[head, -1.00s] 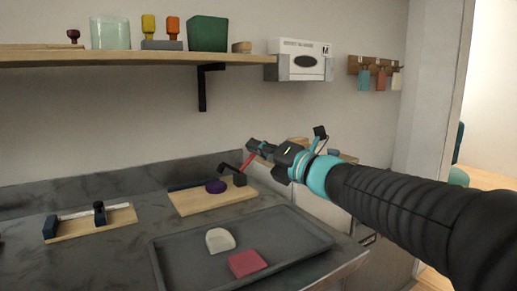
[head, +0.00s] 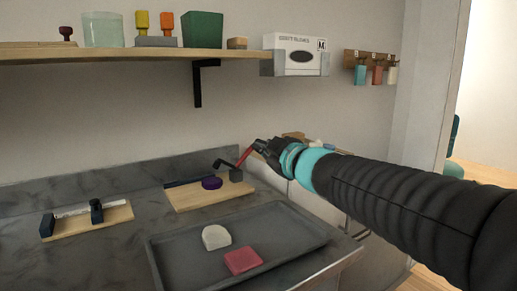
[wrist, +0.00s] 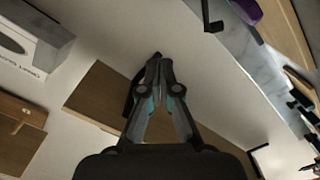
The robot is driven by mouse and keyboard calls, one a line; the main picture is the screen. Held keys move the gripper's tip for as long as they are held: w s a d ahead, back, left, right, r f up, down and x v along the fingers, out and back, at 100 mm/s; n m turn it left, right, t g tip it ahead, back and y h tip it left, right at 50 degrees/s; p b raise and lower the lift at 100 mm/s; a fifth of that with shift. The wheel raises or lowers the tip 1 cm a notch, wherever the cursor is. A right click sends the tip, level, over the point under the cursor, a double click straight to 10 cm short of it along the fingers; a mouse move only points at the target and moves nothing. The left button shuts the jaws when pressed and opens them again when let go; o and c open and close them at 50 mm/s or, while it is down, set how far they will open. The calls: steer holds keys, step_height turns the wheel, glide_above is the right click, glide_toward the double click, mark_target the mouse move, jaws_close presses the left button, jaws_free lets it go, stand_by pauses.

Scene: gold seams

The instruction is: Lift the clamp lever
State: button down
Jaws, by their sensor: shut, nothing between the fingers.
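The clamp stands on a wooden board (head: 225,199) on the counter. Its red lever (head: 244,157) slants up to the right from a dark block (head: 236,175). A black arm (head: 223,164) reaches left above a purple disc (head: 211,183). My gripper (head: 257,147) is at the upper end of the lever; I cannot tell if they touch. In the wrist view my gripper (wrist: 158,65) shows its fingers together with nothing between them. Part of the purple disc (wrist: 246,10) shows at the top right there. The red lever is not visible in that view.
A grey tray (head: 170,262) in front holds a pale piece (head: 216,237) and a pink piece (head: 242,261). Another board (head: 115,216) with a black fixture is at left. A shelf (head: 130,56) and white box (head: 295,54) are on the wall above.

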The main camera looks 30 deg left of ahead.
mark_target(250, 148)
steer(key=shift+w+a+f+b, duration=0.15)
steer(key=shift+w+a+f, duration=0.4)
steer(key=shift+w+a, duration=0.75)
steer(key=shift+w+a+f+b, duration=0.15)
steer(key=shift+w+a+f, duration=0.4)
steer(key=shift+w+a, duration=0.7)
steer(key=shift+w+a+f+b, duration=0.15)
steer(key=shift+w+a+f, duration=0.4)
steer(key=shift+w+a, duration=0.75)
steer(key=shift+s+a, duration=0.1)
steer(key=shift+s, duration=0.05)
